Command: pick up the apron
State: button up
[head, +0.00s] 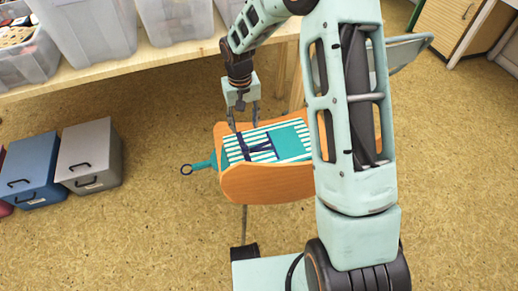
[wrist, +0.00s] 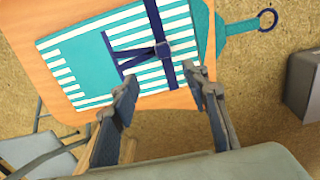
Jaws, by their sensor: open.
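The apron (head: 288,137) is teal with white stripes, a teal pocket and navy straps. It lies folded flat on an orange wooden chair seat (head: 265,185), and its teal end with a navy loop hangs past the seat's left edge. In the wrist view the apron (wrist: 85,62) fills the upper part, its loop at the upper right. My gripper (head: 244,126) is open and points down over the left part of the apron. In the wrist view my gripper (wrist: 165,82) has its fingers apart near the navy straps, with nothing between them. I cannot tell whether the fingertips touch the cloth. My arm hides the seat's right end.
A wooden table (head: 140,69) with clear plastic bins (head: 95,28) stands behind the chair. A blue box (head: 27,172) and a grey box (head: 88,157) stand on the floor at left.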

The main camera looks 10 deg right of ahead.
aim_at(245, 148)
jog(key=f+b, duration=0.2)
jog(key=f, duration=0.4)
jog(key=f+b, duration=0.2)
jog(key=f, duration=0.3)
jog(key=shift+a+f, duration=0.2)
jog(key=shift+f, duration=0.2)
jog(key=shift+r, duration=0.1)
jog(key=shift+c, duration=0.6)
grip_shut()
